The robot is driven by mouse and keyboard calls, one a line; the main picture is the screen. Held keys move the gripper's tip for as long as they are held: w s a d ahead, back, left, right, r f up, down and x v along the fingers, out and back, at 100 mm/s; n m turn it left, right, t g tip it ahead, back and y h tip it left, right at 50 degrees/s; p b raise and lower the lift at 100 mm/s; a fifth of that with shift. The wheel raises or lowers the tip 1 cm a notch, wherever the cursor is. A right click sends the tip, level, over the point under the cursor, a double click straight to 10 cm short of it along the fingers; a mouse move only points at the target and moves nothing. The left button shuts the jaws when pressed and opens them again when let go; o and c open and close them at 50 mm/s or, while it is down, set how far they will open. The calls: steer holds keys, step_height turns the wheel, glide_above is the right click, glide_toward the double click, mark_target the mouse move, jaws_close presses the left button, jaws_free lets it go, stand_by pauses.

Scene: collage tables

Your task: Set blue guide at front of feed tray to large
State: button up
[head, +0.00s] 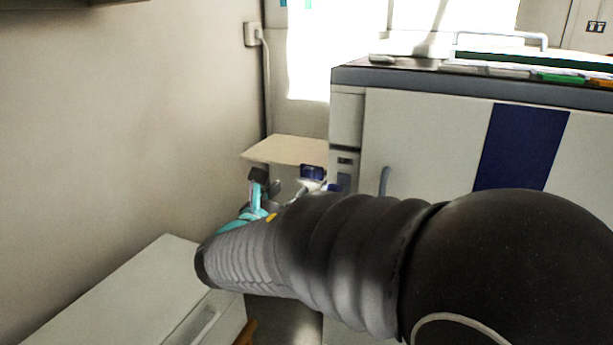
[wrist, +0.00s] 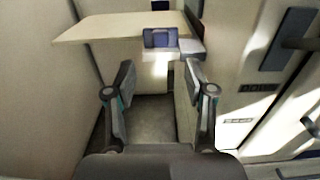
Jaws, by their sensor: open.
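The feed tray (head: 283,150) is a beige flat panel on the left side of the large machine; it also shows at the top of the wrist view (wrist: 105,28). The blue guide (wrist: 158,38) is a small dark blue block at the tray's front edge, and it shows in the head view (head: 312,172) just right of my gripper. My gripper (wrist: 160,76) is open and empty, its two fingers spread below and in front of the guide, apart from it. In the head view my gripper (head: 266,181) is partly hidden behind my arm. Any size markings on the guide are too small to read.
The large machine (head: 430,130) with a dark blue stripe stands at the right. A small dark blue piece (wrist: 160,5) is at the tray's back. A white cabinet (head: 120,295) stands at the lower left. A wall is close on the left.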

mark_target(308, 172)
steer(key=x, duration=1)
jaws_close()
